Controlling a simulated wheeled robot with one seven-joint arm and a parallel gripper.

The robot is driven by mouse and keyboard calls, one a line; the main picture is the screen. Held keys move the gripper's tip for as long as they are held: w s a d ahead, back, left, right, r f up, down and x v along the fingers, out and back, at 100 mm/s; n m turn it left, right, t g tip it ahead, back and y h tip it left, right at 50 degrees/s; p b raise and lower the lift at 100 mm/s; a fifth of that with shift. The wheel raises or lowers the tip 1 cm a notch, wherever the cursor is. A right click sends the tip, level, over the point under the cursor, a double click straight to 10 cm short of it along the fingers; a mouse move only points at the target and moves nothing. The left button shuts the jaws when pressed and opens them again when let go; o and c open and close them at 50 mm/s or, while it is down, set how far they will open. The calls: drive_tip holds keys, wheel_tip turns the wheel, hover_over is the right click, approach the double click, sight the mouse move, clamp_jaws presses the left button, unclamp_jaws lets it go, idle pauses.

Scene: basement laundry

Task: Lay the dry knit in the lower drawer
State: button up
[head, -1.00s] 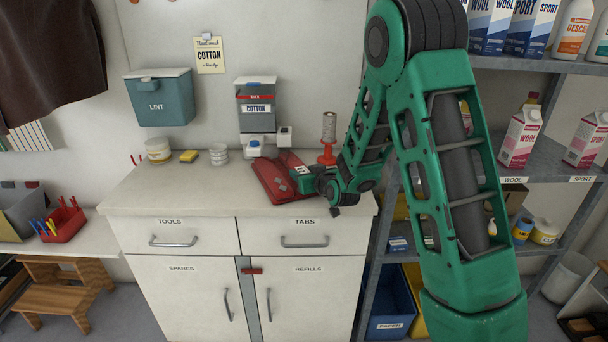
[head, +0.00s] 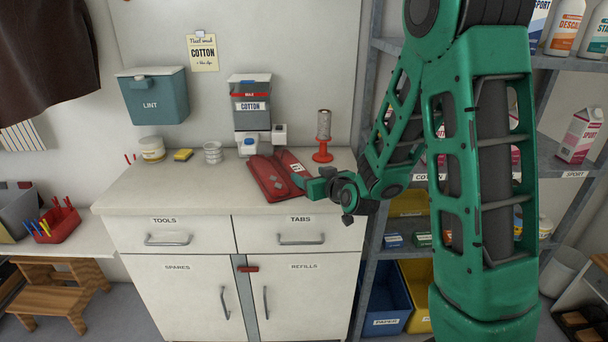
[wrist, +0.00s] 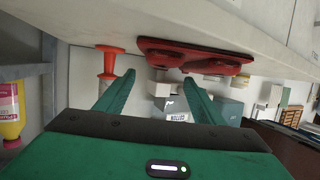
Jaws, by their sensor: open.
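My gripper (head: 312,184) is open and empty at the right front of the worktop, beside a red flat two-part item (head: 274,176) with grey patches and a white tag. The wrist view shows its two green fingers (wrist: 158,80) spread apart with nothing between them, and the red item (wrist: 195,54) beyond. I cannot tell whether the red item is the knit. A dark brown cloth (head: 52,40) hangs at the upper left. Two closed drawers, TOOLS (head: 170,234) and TABS (head: 300,232), sit side by side above closed doors. I see no drawer marked as lower.
A red catch (head: 248,269) sits between the SPARES and REFILLS doors. Shelves (head: 400,160) with cartons and bins rise on the right. The worktop's left front (head: 150,192) is clear.

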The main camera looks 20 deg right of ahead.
drive_tip(key=shift+v, duration=1.45)
